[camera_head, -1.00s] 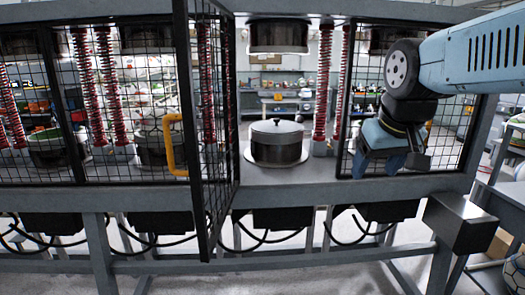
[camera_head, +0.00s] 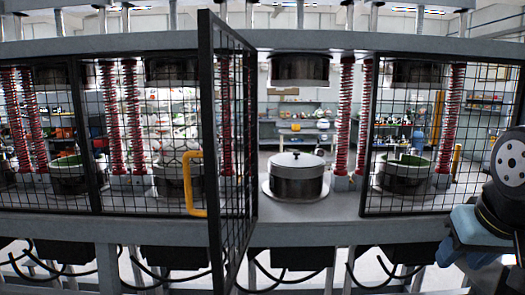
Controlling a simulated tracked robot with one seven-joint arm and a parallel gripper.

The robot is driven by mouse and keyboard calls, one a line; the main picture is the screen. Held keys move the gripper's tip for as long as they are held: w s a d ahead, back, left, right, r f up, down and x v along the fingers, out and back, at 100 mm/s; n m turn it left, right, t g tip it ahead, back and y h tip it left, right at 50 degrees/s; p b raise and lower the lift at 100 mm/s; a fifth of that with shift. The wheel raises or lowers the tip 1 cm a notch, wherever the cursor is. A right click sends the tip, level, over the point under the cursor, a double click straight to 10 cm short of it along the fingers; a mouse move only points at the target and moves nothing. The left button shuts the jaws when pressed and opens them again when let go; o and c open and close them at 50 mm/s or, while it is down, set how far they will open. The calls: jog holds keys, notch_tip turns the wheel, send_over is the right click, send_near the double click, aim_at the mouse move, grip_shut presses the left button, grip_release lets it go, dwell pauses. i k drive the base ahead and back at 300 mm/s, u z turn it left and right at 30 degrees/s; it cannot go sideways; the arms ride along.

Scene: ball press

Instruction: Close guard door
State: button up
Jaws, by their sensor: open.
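The guard door (camera_head: 232,150) is a black-framed wire mesh panel on the press. It stands swung open toward me, to the left of the open bay. A yellow handle (camera_head: 188,183) shows at its left side. In the bay, a lidded metal pot-shaped mould (camera_head: 297,180) sits on a round plate under an upper press block (camera_head: 300,69). My gripper (camera_head: 480,262) is at the lower right corner, partly cut off by the frame edge. It is open, well to the right of the door and not touching it.
Fixed mesh panels (camera_head: 415,140) flank the bay, with red springs (camera_head: 345,118) behind them. Grey frame beams (camera_head: 350,233) run across the front. Black hoses (camera_head: 285,275) hang below. The space in front of the bay, between door and arm, looks clear.

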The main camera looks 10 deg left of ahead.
aim_at(208, 21)
jog(key=u, duration=0.45)
jog(key=i, duration=0.15)
jog(key=z, duration=2.7)
jog(key=k, duration=1.75)
jog(key=u, duration=3.95)
jog(key=k, duration=0.1)
jog(key=z, duration=1.8)
